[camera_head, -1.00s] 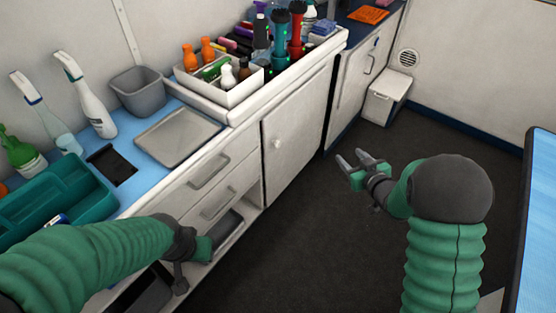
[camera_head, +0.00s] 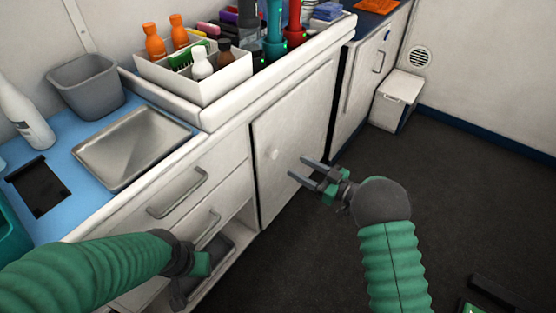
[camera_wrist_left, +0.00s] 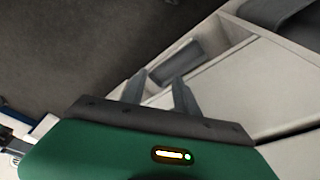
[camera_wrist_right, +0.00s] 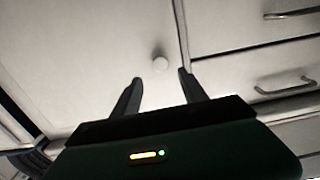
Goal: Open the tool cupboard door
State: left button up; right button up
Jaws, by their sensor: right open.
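The tool cupboard door (camera_head: 296,130) is a pale panel under the counter, and it looks shut. Its small round knob (camera_head: 272,153) sits near its left edge. My right gripper (camera_head: 298,167) is open and empty, in front of the door and a little right of the knob. In the right wrist view the knob (camera_wrist_right: 160,64) is beyond the two fingertips (camera_wrist_right: 160,76), apart from them. My left gripper (camera_head: 190,285) is low by the drawers in the head view, its fingers partly hidden. In the left wrist view its fingers (camera_wrist_left: 157,80) are spread with nothing between them.
Drawers with bar handles (camera_head: 177,193) are left of the door, above an open shelf. The counter holds a metal tray (camera_head: 132,146), a grey bin (camera_head: 88,86) and a white box of bottles (camera_head: 193,77).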

aim_at(276, 155)
jog(key=b+x, duration=0.3)
jog(key=x, duration=0.5)
jog(key=shift+f, duration=0.1)
jog(key=shift+w+a, duration=0.35)
jog(key=shift+a, duration=0.15)
jog(key=shift+c, duration=0.4)
grip_shut()
